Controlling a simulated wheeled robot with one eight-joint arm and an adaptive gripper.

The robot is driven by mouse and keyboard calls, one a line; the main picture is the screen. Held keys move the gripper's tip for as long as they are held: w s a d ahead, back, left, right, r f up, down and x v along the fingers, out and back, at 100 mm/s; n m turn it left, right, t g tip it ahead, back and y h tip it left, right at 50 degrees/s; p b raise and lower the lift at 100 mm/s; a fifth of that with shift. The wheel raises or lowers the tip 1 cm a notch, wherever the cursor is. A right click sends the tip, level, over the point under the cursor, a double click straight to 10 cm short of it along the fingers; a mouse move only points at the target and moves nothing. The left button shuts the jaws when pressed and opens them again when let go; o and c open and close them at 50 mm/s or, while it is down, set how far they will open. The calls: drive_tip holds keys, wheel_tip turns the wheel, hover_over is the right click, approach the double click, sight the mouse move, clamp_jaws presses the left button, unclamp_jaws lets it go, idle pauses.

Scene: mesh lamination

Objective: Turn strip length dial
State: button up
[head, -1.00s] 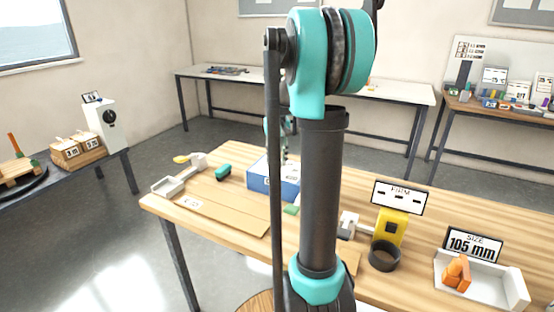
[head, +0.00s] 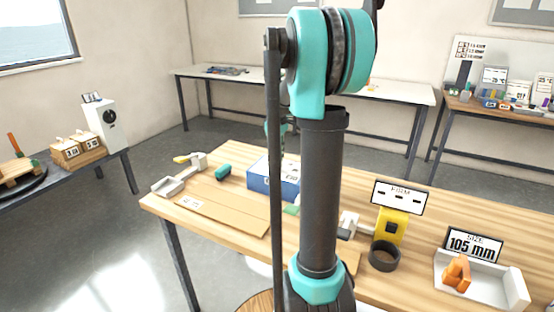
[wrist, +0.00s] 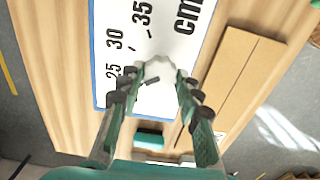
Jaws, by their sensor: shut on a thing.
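The strip length dial (wrist: 160,72) is a pale round knob with a short dark mark, seen in the wrist view. It stands on a white, blue-edged panel (wrist: 182,14) printed 25, 30, 35 and cm. My gripper (wrist: 159,77) has its two green fingers on either side of the knob and is shut on it. The fingers partly cover the knob, so its exact setting is hard to read. In the head view the blue box (head: 258,181) with a white face is on the wooden table, partly hidden by my arm; the knob cannot be made out there.
To the right are a yellow device (head: 392,226), a black ring (head: 384,256) and a white tray (head: 478,282) under a 105 mm sign.

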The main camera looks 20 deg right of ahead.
drive_tip(key=n, duration=0.4)
drive_tip(key=shift+n, duration=0.3)
idle(0.4)
drive_tip(key=o, duration=1.2)
drive_tip(key=shift+c, duration=0.2)
drive_tip(key=shift+r, duration=0.15)
wheel_tip(320, 180, up, 12)
